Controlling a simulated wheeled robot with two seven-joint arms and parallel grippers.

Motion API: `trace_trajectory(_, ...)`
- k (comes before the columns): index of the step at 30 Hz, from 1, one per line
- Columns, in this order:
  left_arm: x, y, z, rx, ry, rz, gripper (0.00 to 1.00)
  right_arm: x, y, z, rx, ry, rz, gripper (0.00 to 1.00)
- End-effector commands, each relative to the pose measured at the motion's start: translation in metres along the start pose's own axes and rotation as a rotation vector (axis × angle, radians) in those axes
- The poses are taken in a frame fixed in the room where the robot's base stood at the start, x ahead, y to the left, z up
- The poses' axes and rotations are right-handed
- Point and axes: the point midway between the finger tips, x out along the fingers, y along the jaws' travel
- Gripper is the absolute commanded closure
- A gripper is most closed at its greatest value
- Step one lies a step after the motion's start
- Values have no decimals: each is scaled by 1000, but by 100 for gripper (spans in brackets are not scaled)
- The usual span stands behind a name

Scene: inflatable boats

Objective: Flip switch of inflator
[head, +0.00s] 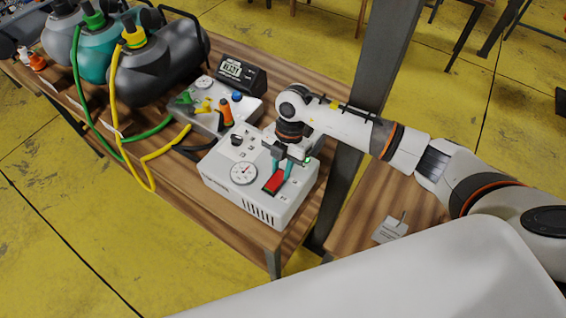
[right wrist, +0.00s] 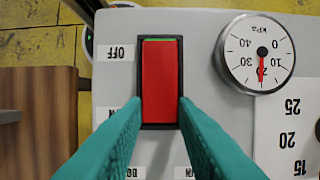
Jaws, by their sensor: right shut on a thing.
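The inflator (head: 238,172) is a white box with a dial on its top, at the near end of the wooden table. Its red rocker switch (head: 274,183) sits in a black frame; it also shows in the right wrist view (right wrist: 160,75), with a thin green strip at its top edge and an "OFF" label (right wrist: 115,52) beside that end. My right gripper (head: 281,168) is over the inflator, its teal fingers at both sides of the switch and shut on it. The fingers hide the labels near the switch's lower end in part. My left gripper is out of view.
The pressure gauge (right wrist: 255,54) is right of the switch in the wrist view. A grey tray with small nozzles (head: 205,118) and a black digital display (head: 241,75) stand behind the inflator. Dark and teal inflatables with hoses (head: 150,75) lie at the left. A metal post (head: 378,60) rises near my right arm.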

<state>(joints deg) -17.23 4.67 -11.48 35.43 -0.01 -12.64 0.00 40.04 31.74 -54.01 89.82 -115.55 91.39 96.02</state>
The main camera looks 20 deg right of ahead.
Motion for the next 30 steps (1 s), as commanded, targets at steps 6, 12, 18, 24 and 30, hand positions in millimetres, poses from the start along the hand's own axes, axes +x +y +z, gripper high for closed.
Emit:
trace_trajectory(6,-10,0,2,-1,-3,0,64,-4,0,7,-2,176,0,97)
trace_trajectory(12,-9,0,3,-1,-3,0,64,-4,0,8,1,207,-1,97)
trace_trajectory(18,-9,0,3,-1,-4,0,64,-4,0,7,1,206,-2,70)
trace_trajectory(24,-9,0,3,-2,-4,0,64,-4,0,8,1,204,-1,53)
trace_trajectory(30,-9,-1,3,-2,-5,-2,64,-4,0,8,0,203,-1,53)
